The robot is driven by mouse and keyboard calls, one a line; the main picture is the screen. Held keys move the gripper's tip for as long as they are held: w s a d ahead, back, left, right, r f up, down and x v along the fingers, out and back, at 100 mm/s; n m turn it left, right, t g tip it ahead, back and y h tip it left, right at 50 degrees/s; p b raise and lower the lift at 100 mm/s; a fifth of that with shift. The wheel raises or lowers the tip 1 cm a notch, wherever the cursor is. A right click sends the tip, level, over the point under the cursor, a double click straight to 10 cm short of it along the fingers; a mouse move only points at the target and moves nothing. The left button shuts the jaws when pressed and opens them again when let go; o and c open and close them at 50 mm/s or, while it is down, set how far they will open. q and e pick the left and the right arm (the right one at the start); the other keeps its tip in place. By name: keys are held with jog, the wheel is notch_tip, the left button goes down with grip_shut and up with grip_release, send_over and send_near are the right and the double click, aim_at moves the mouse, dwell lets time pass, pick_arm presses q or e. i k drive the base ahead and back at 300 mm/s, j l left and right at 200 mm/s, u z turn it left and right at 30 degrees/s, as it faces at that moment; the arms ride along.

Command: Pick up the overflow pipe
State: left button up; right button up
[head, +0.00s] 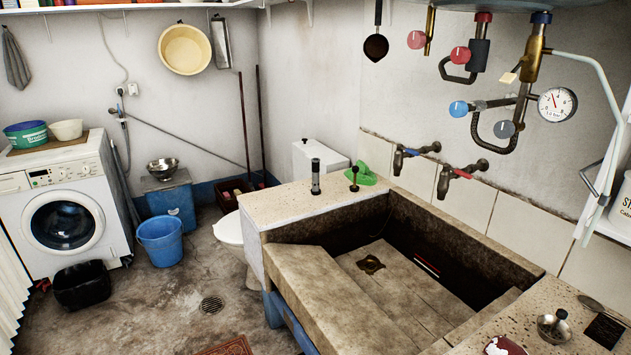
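An upright grey cylinder (315,177) with a dark top stands on the left ledge of the stone washtrough (300,196); it looks like the overflow pipe. A smaller, thin dark upright piece (354,179) with a round top stands to its right on the same ledge. The trough basin holds a dark, brownish drain (371,264) in its floor, and no pipe stands in it. Neither of my grippers shows in this view.
Two wall taps, blue (412,151) and red (460,172), stick out above the trough. A green object (365,176) lies behind the dark piece. Valves and a gauge (556,104) hang at upper right. A blue bucket (160,240) and black tub (82,286) stand on the floor.

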aim_at(316, 191)
jog(key=i+j, duration=0.85)
jog(key=i, duration=0.15)
